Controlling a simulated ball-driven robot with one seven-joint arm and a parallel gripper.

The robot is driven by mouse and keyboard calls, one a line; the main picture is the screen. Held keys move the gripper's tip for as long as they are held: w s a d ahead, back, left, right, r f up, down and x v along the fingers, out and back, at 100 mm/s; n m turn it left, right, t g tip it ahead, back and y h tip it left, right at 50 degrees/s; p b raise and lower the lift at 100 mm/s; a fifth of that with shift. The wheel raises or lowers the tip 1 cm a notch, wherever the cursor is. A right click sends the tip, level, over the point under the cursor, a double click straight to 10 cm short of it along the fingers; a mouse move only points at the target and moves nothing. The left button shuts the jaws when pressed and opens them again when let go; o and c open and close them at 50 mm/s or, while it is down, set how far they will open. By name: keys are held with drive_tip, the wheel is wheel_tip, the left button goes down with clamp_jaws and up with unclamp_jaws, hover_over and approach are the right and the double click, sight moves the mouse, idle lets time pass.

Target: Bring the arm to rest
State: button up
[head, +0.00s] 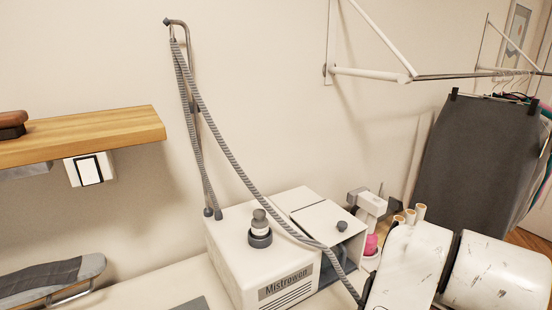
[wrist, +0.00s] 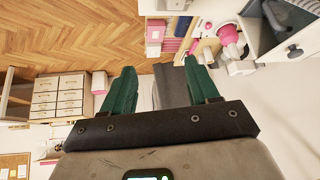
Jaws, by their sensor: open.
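My gripper (wrist: 160,92) shows in the wrist view with its two green fingers spread apart and nothing between them. Beyond the fingers are a herringbone wood floor and a pale surface, and the picture looks turned. In the head view, part of my white, scuffed arm (head: 405,265) shows at the lower right. My gripper's fingers do not show in the head view.
A white Mistrowen machine (head: 235,265) with a grey hose (head: 225,140) stands close to my arm. A wooden shelf (head: 90,135) juts from the wall at left. A grey garment (head: 470,150) hangs at right. Drawers (wrist: 68,97) show in the wrist view.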

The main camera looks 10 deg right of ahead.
drive_tip(key=s+d+f+n, duration=0.25)
drive_tip(key=f+n, duration=0.45)
drive_tip(key=f, duration=0.6)
drive_tip(key=s+a+f+n+g+y, duration=0.1)
drive_tip(key=s+a+f+n+y, duration=0.1)
drive_tip(key=s+a+f, duration=0.2)
drive_tip(key=s+a+f+n+g+y, duration=0.1)
drive_tip(key=s+a+f+y, duration=0.2)
drive_tip(key=s+f, duration=0.6)
wheel_tip(320, 180, down, 2)
drive_tip(key=shift+s+a+f+n+g, duration=0.2)
drive_tip(key=shift+a+n+g, duration=0.2)
drive_tip(key=shift+a, duration=0.4)
